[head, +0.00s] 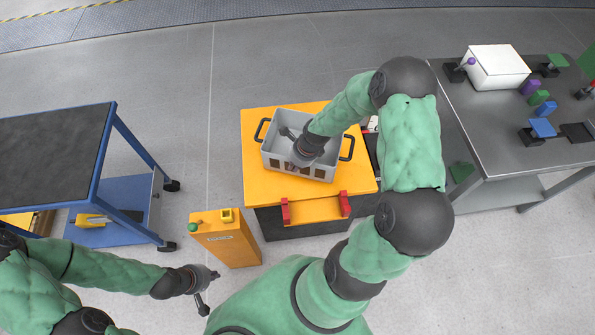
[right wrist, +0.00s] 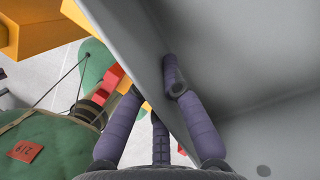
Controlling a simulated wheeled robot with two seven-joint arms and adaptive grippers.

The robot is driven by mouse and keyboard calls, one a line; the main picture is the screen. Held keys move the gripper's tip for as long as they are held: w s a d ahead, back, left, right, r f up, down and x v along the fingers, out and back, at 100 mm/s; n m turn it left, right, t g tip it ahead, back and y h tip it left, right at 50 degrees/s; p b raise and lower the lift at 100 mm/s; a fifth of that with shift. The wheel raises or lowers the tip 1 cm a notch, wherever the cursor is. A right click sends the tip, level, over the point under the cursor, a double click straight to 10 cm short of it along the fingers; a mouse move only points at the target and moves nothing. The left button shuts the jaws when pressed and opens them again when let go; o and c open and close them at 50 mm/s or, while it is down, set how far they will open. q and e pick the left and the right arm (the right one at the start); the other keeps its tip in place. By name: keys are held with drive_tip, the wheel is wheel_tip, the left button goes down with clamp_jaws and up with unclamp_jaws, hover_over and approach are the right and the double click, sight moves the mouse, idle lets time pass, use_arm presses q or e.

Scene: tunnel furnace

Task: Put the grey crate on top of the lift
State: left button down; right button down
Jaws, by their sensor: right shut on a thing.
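The grey crate (head: 271,159), with a black handle at each end, is over the yellow top of the lift (head: 259,185) in the head view. From above I cannot tell whether its base touches the top. My right gripper (head: 292,152) reaches into the crate and is shut on its near wall. In the right wrist view the fingers (right wrist: 152,88) straddle the crate wall (right wrist: 140,60), one inside and others outside. My arm hides the crate's right back part. My left gripper (head: 207,290) is open and empty, low at the left.
A yellow post (head: 229,243) with a green button stands left of the lift. A blue cart (head: 60,150) with a dark top is at the left. A grey metal table (head: 500,130) at the right carries a white box (head: 497,67) and coloured blocks. Floor behind the lift is clear.

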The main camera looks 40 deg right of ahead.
drive_tip(key=shift+w+d+f, duration=0.1)
drive_tip(key=shift+d+f, duration=0.4)
drive_tip(key=shift+f, duration=0.05)
wheel_tip(320, 180, down, 4)
drive_tip(key=b, duration=0.3)
drive_tip(key=shift+d+r, duration=0.15)
drive_tip(key=shift+r, duration=0.2)
drive_tip(key=c, duration=1.8)
unclamp_jaws()
drive_tip(key=shift+f, duration=0.2)
drive_tip(key=o, duration=0.4)
